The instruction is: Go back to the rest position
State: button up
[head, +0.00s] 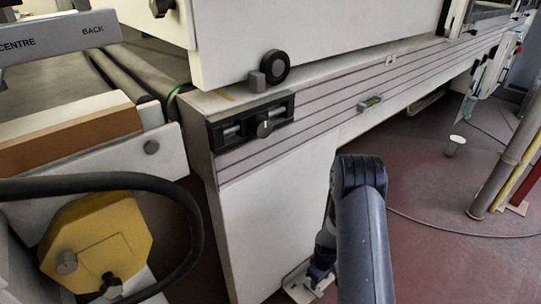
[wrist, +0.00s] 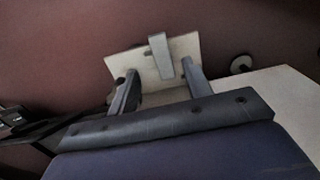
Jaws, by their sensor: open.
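My gripper (wrist: 163,70) is open in the wrist view, its two grey fingers apart. Beyond and between them is a pale plate (wrist: 125,62) with a short grey upright bar (wrist: 160,55) on it, against the red-brown floor. Nothing shows clamped in the fingers; I cannot tell whether they touch the plate. In the head view my arm reaches down at bottom centre, beside the white machine's end panel (head: 275,215). The gripper is mostly hidden behind the arm there, low near a pale plate (head: 296,286) on the floor.
The machine's long grey side rail (head: 340,95) runs to the upper right. A yellow block (head: 98,240) and a thick black cable (head: 90,188) are at left. A small white cup (head: 455,146) and a brown pole (head: 500,172) stand at right. Floor right of my arm is mostly clear.

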aim_at(317, 292)
notch_tip(317, 292, down, 7)
jog(key=b, duration=0.2)
jog(key=shift+f+b, duration=0.2)
jog(key=shift+b, duration=0.1)
jog(key=shift+r, duration=0.1)
